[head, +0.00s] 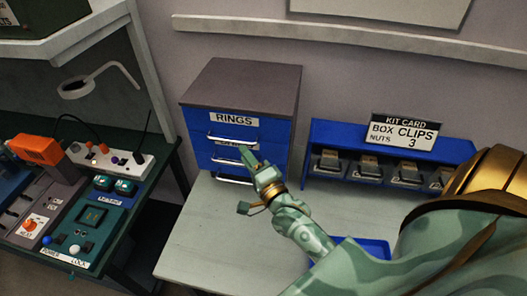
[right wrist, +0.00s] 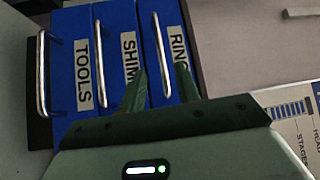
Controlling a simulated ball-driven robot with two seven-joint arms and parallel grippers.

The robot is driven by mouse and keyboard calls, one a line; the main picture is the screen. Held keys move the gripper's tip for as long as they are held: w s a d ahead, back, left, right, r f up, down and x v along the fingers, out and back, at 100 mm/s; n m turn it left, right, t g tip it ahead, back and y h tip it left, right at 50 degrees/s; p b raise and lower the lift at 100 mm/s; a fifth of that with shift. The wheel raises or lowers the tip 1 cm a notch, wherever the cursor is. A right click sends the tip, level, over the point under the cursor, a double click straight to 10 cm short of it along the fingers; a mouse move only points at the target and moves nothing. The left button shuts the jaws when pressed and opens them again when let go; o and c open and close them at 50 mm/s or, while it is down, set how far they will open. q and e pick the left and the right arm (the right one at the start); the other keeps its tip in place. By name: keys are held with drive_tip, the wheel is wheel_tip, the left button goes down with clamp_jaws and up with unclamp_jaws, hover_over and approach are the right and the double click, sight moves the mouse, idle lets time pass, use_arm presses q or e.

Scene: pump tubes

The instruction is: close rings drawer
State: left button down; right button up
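A blue drawer unit with a dark grey top (head: 245,82) stands at the back of the bench. Its top drawer, the rings drawer (head: 222,130), is labelled RINGS and has a silver bar handle. The front looks about flush with the unit; a small gap cannot be ruled out. In the right wrist view the rings drawer (right wrist: 170,20) is rightmost, beside SHIMS and TOOLS. My right gripper (head: 246,155) is in front of the unit, open and empty. In its wrist view the fingers (right wrist: 160,85) appear either side of the rings handle; contact is unclear. My left gripper is not in view.
A blue shelf (head: 320,133) with several small bins and a kit card (head: 404,132) stands right of the unit. A blue tray (head: 372,246) lies partly behind my right arm. A control bench (head: 75,235) is at left. The pale bench top (head: 220,240) before the drawers is clear.

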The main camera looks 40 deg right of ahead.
drive_tip(key=s+f, duration=0.1)
drive_tip(key=s, duration=0.8)
drive_tip(key=shift+a+b, duration=0.2)
drive_tip(key=shift+b, duration=0.2)
drive_tip(key=shift+f, duration=0.1)
